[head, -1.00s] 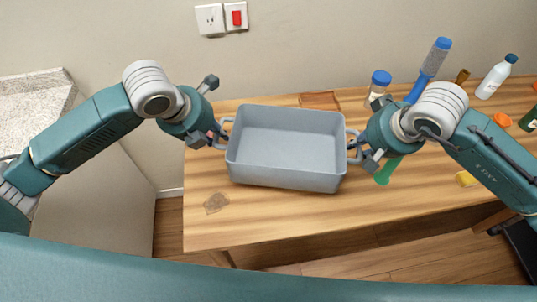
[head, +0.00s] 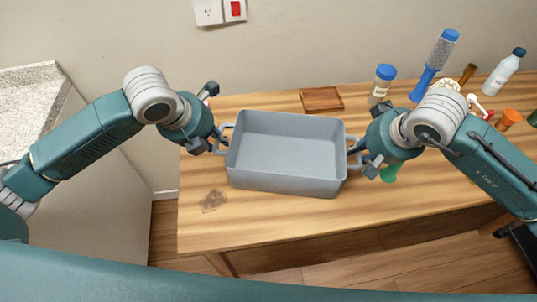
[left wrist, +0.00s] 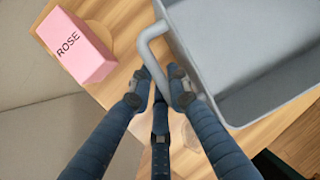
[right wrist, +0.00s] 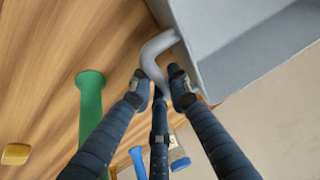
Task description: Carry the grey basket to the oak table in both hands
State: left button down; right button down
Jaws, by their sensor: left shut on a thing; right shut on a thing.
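The grey basket (head: 286,152) is empty and upright, over the left-middle part of the oak table (head: 235,228). Whether its base touches the tabletop or hangs just above it, I cannot tell. My left gripper (head: 219,140) is shut on the basket's left handle, and the left wrist view shows the fingers (left wrist: 164,88) around that handle (left wrist: 150,45). My right gripper (head: 358,157) is shut on the right handle, and the right wrist view shows the fingers (right wrist: 162,88) around it (right wrist: 152,55). The basket's underside is hidden.
Behind the basket lies a small wooden tray (head: 321,99). To the right stand a blue-capped jar (head: 382,82), a blue-handled brush (head: 434,65), a white bottle (head: 503,72) and an orange cap (head: 509,119). A pink ROSE box (left wrist: 76,47) shows in the left wrist view.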

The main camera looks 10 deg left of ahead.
pick_arm(q)
jog(key=c, duration=1.8)
grip_release()
jog(key=shift+a, duration=0.1)
pick_arm(e)
jog(key=c, duration=1.8)
grip_release()
jog(key=shift+d, duration=0.15)
pick_arm(q)
jog(key=shift+o, duration=0.7)
pick_arm(e)
jog(key=shift+o, duration=0.7)
jog(key=shift+r, duration=0.2)
pick_arm(q)
jog(key=v, duration=0.8)
pick_arm(e)
jog(key=v, duration=1.1)
jog(key=shift+s+r, duration=0.15)
jog(key=shift+r, duration=0.1)
